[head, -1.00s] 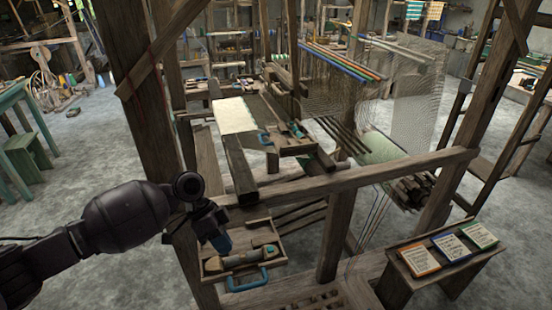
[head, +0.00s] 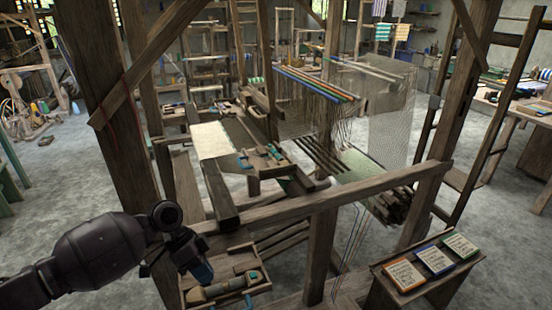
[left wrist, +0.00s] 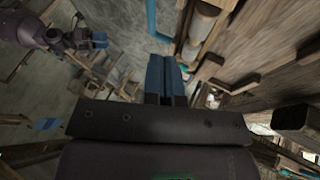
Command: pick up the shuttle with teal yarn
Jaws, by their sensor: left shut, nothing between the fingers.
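My left gripper (head: 203,272) is shut and empty, its blue fingertips just above the left part of a small wooden tray (head: 262,284) with a blue handle. In the tray lies a wooden shuttle (head: 219,289) with a pale middle; its yarn colour is too small to tell. In the left wrist view the blue fingers (left wrist: 166,76) are together, and the wooden shuttle (left wrist: 203,28) lies beyond them, slightly right, apart from them. A small teal item lies near the tray's back. My right gripper (left wrist: 98,40) shows small at the upper left; its jaw state is unclear.
The loom's thick posts and front beam (head: 300,213) stand close behind and right of the tray. Another wooden tray (head: 262,172) with teal-blue parts sits on the loom. A low bench (head: 385,295) with several cards stands at right.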

